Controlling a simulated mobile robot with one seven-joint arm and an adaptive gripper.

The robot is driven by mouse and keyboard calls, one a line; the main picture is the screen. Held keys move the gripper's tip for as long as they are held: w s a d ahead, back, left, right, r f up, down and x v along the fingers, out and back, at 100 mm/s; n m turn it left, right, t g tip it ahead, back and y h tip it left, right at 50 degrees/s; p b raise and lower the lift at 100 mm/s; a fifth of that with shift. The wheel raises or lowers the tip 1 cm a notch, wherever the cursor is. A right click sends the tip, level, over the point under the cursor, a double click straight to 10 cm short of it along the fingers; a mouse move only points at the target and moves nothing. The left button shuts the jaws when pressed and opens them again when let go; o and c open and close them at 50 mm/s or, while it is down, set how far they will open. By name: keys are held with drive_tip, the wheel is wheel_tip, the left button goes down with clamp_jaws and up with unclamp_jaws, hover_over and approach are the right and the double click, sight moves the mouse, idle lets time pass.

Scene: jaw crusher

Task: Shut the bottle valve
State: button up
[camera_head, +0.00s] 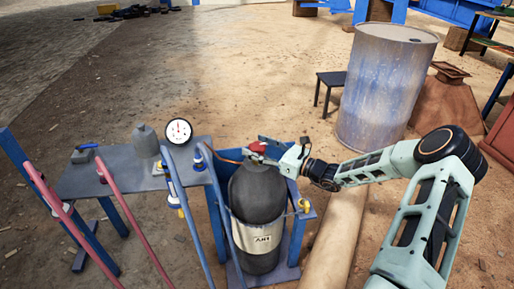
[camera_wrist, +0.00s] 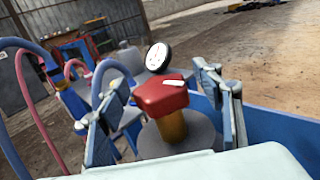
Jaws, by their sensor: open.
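The gas bottle (camera_head: 258,200) is a dark grey cylinder with a white label, standing upright in a blue holder. Its valve has a red knob (camera_wrist: 162,94) on a brass stem (camera_wrist: 172,126), with a small white mark on the knob. In the head view the red knob (camera_head: 257,147) shows at the bottle's top, partly covered by my gripper (camera_head: 268,148). In the wrist view my gripper (camera_wrist: 160,115) is open, with one finger on each side of the knob. Gaps show between the fingers and the knob; I cannot tell whether anything touches.
A grey table (camera_head: 130,178) left of the bottle carries a round gauge (camera_head: 178,132) and a small grey bottle (camera_head: 146,141). Red and blue hoses run in front of it. A large drum (camera_head: 385,90) and a dark stool (camera_head: 330,82) stand behind my arm.

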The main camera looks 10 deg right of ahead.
drive_tip(key=shift+c, duration=0.3)
drive_tip(key=c, duration=1.1)
drive_tip(key=shift+c, duration=0.2)
